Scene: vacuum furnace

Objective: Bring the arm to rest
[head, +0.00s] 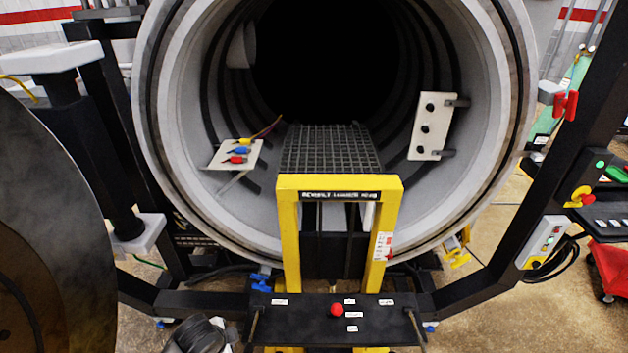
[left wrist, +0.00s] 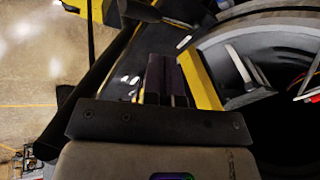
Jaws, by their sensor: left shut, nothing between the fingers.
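My left gripper (left wrist: 163,62) shows in the left wrist view with its two dark fingers side by side, shut and empty. Its fingers overlap the view of the yellow loader frame, so the gap to it is hard to judge. In the head view a dark rounded part of my own arm shows at the bottom edge, left of the loader; the fingers cannot be made out there. My right gripper is in neither view.
The open furnace chamber (head: 178,150) fills the middle. A yellow loader frame (head: 291,240) stands before it, with a black front panel (head: 290,325) and red button (head: 336,309). A round door (head: 60,230) is at left. A control box (head: 543,243) hangs at right.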

